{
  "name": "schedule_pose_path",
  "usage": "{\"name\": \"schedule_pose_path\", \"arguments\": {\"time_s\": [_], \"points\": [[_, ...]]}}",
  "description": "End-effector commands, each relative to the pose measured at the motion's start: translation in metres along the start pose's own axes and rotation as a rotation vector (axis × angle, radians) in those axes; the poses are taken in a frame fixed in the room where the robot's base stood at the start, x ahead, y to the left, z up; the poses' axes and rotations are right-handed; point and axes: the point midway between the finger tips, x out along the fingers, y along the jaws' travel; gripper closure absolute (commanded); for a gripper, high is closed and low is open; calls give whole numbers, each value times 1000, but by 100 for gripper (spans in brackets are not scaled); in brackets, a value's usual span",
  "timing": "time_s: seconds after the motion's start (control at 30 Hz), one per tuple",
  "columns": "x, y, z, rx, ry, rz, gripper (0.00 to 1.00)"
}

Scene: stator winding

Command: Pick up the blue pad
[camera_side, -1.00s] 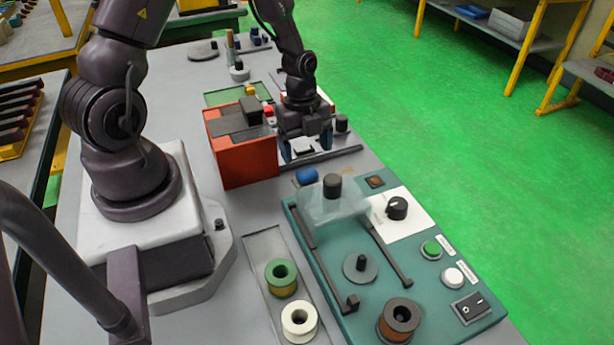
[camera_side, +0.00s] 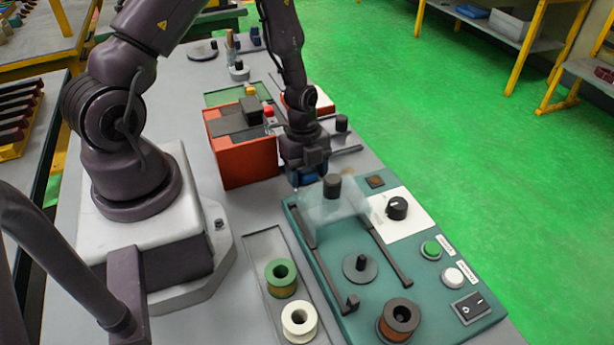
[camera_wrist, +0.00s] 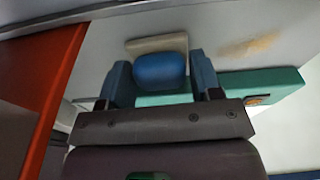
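The blue pad (camera_wrist: 160,72) shows in the wrist view, rounded and between the two blue fingers of my gripper (camera_wrist: 162,82). A pale base (camera_wrist: 146,45) shows just behind it. In the side view my gripper (camera_side: 307,182) is low over the table, between the orange box and the teal panel, and hides most or all of the pad. The fingers are apart, one on each side of the pad; I cannot tell whether they touch it.
An orange box (camera_side: 247,162) stands close on the left of my gripper. A teal control panel (camera_side: 420,300) with a clear guard (camera_side: 332,205) lies just in front. Green (camera_side: 281,280) and white (camera_side: 299,322) spools stand in a tray at the front.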

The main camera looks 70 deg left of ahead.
Motion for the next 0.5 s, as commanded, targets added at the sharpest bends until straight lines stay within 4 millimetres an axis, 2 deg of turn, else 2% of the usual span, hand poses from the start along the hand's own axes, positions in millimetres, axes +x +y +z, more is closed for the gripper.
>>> {"name": "schedule_pose_path", "arguments": {"time_s": [0.33, 0.5], "points": [[-2, 0, 0, 1, 0, -2, 65], [-15, -1, -2, 1, 0, -4, 65]]}}
